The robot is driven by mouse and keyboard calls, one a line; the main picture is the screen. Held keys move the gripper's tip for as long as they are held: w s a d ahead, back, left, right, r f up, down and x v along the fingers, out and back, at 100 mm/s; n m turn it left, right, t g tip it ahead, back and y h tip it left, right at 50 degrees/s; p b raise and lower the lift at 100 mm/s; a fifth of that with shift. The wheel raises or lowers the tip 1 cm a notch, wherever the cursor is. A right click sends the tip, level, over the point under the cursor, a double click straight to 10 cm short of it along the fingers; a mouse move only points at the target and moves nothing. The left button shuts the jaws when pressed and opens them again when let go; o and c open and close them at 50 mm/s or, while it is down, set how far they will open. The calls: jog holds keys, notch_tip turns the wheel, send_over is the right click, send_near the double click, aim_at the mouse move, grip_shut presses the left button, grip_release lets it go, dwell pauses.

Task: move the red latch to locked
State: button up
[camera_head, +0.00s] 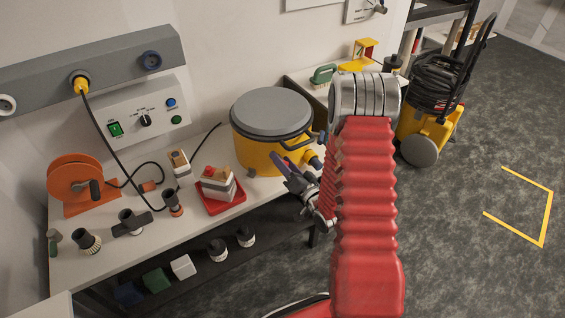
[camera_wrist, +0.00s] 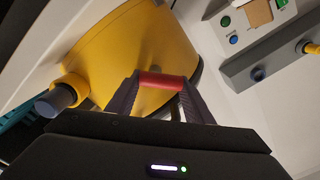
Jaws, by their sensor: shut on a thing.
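The red latch (camera_wrist: 165,81) is a short red bar in front of the yellow drum, in the wrist view. My gripper (camera_wrist: 161,86) is shut on it, with one dark finger at each end of the bar. The yellow drum (camera_wrist: 115,50) fills the upper left of that view. In the head view the drum (camera_head: 255,150) stands on the bench under a grey lid (camera_head: 271,112). My gripper (camera_head: 285,170) is at the drum's front right side there. I cannot make out the latch in the head view, and no lock marking is readable.
A grey port (camera_head: 315,160) juts from the drum's right side near my arm. A red tray (camera_head: 222,203) with a block sits left of the drum. An orange reel (camera_head: 75,180) and several fittings lie farther left. A yellow vacuum (camera_head: 420,125) stands on the floor at right.

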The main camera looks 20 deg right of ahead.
jog(key=shift+d+f+m, duration=0.1)
jog(key=shift+d+m, duration=0.1)
jog(key=shift+m, duration=1)
jog(key=shift+d+f+m, duration=0.1)
jog(key=shift+d+m, duration=0.1)
jog(key=shift+m, duration=1)
jog(key=o, duration=1)
jog(key=shift+o, duration=0.2)
jog(key=shift+r, duration=0.1)
jog(key=s+d, duration=0.2)
jog(key=s, duration=1.1)
jog(key=shift+s, duration=0.3)
jog(key=shift+c, duration=0.3)
